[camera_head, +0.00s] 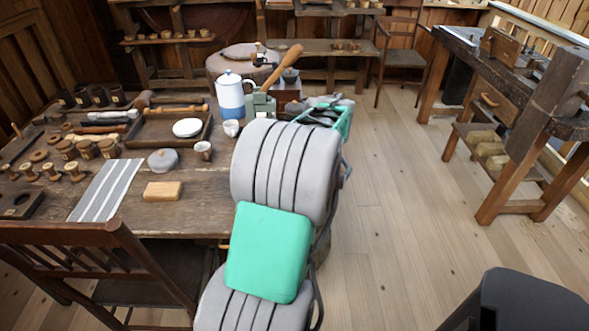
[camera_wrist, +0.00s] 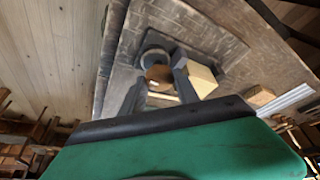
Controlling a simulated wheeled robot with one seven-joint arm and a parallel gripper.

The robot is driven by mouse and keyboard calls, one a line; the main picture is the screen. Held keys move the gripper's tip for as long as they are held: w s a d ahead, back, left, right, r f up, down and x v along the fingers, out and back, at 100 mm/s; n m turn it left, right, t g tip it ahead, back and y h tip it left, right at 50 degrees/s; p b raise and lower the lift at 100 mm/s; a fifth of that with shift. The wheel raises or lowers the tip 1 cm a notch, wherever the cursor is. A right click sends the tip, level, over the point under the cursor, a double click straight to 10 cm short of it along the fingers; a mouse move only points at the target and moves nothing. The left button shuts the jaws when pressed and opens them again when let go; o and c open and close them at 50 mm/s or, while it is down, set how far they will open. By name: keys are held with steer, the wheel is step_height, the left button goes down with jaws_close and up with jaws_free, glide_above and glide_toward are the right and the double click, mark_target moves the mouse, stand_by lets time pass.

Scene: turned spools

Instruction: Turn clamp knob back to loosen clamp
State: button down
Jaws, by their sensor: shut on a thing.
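In the wrist view, my gripper (camera_wrist: 158,82) has its two dark fingers either side of a round brown knob (camera_wrist: 158,73) and is shut on it. A dark round part shows just behind the knob, and a pale block (camera_wrist: 201,79) sits close to the right finger. The rest of the clamp is hard to make out. In the head view, my arm covers the right end of the table, and the knob and fingertips cannot be seen there.
The wooden table (camera_head: 135,203) holds a blue-and-white jug (camera_head: 230,97), a white cup (camera_head: 231,128), a grey-green device (camera_head: 262,104), a tray with a white dish (camera_head: 187,127) and several spools. A chair (camera_head: 90,250) stands in front.

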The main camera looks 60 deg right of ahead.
steer(key=c, duration=0.9)
jaws_free()
steer(key=p+v, duration=0.5)
steer(key=v, duration=0.3)
